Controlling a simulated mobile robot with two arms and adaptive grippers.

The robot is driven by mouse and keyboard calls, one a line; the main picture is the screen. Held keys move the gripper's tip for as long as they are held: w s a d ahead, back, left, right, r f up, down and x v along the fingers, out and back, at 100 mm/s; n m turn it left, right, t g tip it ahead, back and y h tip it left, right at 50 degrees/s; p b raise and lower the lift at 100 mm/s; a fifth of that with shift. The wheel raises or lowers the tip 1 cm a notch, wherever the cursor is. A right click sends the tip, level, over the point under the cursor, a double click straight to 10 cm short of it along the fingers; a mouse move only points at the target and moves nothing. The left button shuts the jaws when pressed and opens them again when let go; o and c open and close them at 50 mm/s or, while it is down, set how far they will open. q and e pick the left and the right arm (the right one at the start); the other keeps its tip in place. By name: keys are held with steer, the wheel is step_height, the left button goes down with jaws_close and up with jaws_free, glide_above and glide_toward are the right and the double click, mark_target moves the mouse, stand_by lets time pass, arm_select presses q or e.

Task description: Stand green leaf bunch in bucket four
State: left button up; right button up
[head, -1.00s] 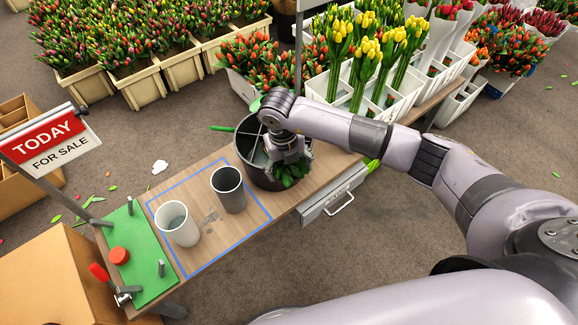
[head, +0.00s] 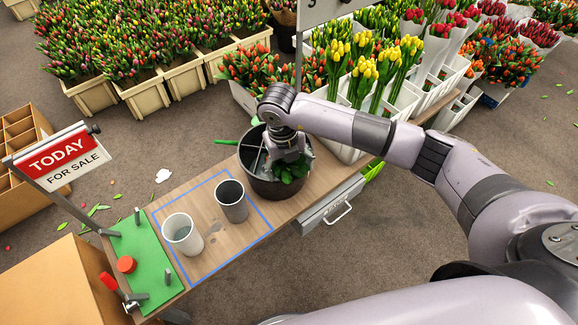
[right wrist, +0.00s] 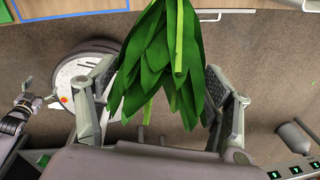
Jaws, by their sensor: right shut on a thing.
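The green leaf bunch (head: 290,172) is in my right gripper (head: 290,155), at the right side of a dark round bucket (head: 268,189) with dividers inside. In the right wrist view the bunch (right wrist: 165,55) fills the space between the fingers of my right gripper (right wrist: 165,95), which is shut on it. The gripper hides part of the bucket's inside, and I cannot tell which compartment the leaves are over. I cannot make out any number on the bucket. My left gripper is not in view.
A white cup (head: 183,238) and a grey cup (head: 232,205) stand inside a blue outline on the wooden table. A green board (head: 140,255) with pegs lies at the left end. White containers of yellow tulips (head: 365,75) stand behind the arm.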

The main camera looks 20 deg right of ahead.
steer(key=shift+w+r, duration=0.1)
steer(key=shift+r, duration=0.05)
step_height(320, 180, up, 18)
steer(key=p, duration=1.1)
steer(key=shift+f, duration=0.2)
